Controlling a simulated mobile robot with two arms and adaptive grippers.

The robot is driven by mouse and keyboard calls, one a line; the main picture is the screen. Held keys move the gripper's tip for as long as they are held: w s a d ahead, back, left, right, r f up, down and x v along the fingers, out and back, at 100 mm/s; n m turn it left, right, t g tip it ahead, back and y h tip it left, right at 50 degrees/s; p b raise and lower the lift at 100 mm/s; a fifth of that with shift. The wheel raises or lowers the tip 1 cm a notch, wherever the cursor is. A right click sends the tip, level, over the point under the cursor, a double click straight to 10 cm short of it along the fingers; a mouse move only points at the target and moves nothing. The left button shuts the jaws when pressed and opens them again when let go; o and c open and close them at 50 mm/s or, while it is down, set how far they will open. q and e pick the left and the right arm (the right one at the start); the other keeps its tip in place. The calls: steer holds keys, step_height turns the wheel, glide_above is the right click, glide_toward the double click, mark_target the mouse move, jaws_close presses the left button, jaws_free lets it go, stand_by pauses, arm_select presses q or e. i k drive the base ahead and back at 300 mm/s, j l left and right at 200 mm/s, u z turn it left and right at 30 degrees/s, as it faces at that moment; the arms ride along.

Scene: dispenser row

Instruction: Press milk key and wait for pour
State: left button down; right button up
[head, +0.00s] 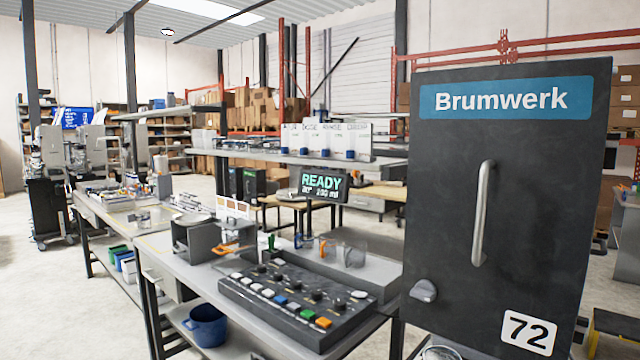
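A dark control panel (292,305) lies on the grey workbench, with a row of keys along its front edge. Several keys are white; a blue key (280,300), a green key (308,314) and an orange key (323,322) stand among them. Black knobs sit behind the keys. I cannot read any key labels, so I cannot tell which is the milk key. A display (324,185) above the bench reads "READY" over a smaller line that seems to say 200 ml. Clear cups (354,252) stand behind the panel. Neither of my grippers is in view.
A tall dark Brumwerk cabinet (530,200) with a vertical handle (482,212) and number 72 stands close at right. A shelf with white dispensers (325,140) hangs over the bench. A blue bucket (206,325) sits below. Open floor (60,300) lies left.

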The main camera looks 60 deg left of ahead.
mark_target(256, 287)
steer(key=j+u, duration=0.1)
steer(key=u, duration=0.55)
steer(key=i+j+u, duration=0.45)
steer(key=j, duration=0.15)
steer(key=i+j+u, duration=0.45)
steer(key=i, duration=0.15)
steer(key=i+j, duration=0.25)
steer(key=i, duration=0.1)
